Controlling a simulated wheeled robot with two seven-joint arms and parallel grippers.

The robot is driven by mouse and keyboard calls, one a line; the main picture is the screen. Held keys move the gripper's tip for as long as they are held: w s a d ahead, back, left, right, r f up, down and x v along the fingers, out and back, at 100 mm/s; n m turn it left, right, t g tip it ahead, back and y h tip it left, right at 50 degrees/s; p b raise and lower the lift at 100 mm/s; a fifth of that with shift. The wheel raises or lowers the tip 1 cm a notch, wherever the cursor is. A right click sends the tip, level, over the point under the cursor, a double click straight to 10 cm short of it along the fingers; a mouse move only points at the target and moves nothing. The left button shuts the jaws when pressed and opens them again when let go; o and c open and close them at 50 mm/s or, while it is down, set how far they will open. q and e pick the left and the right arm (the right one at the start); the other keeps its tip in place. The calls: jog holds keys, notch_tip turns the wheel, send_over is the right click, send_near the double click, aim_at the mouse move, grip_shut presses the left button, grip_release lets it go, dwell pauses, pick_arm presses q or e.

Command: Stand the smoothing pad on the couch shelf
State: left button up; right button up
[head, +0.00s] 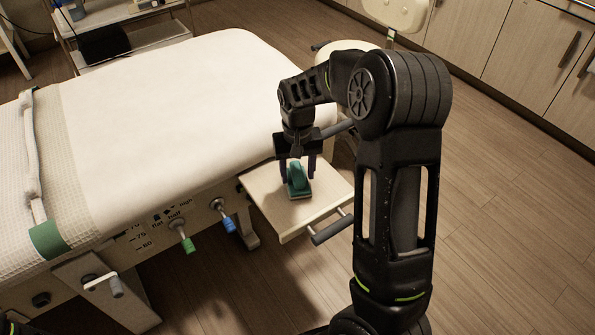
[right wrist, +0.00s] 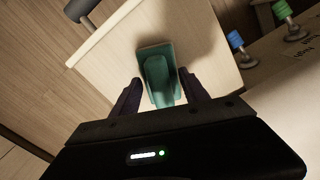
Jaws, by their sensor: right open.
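The smoothing pad (head: 298,181) is teal with a paler base and stands on the small wooden couch shelf (head: 265,202) at the couch's side. My right gripper (head: 298,170) is above the pad, pointing down, its fingers apart on either side of the pad's upper part. In the right wrist view the pad (right wrist: 160,82) lies between and just beyond the open fingertips (right wrist: 164,92). The shelf (right wrist: 115,55) shows around it. I cannot tell whether either finger touches the pad. My left gripper is out of view.
The couch (head: 180,95) with its white cover fills the left. Green (head: 188,244) and blue (head: 228,225) levers stick out of its side by the shelf. A stool (head: 395,12) stands behind my right arm. A trolley (head: 125,35) is at the back left. Floor at right is clear.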

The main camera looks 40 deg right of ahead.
jog(key=shift+r, duration=0.15)
jog(key=shift+r+p, duration=3.3)
jog(key=shift+r, duration=0.6)
jog(key=shift+r, duration=0.1)
notch_tip(320, 180, up, 8)
jog(key=shift+f+p, duration=0.2)
jog(key=shift+p, duration=0.2)
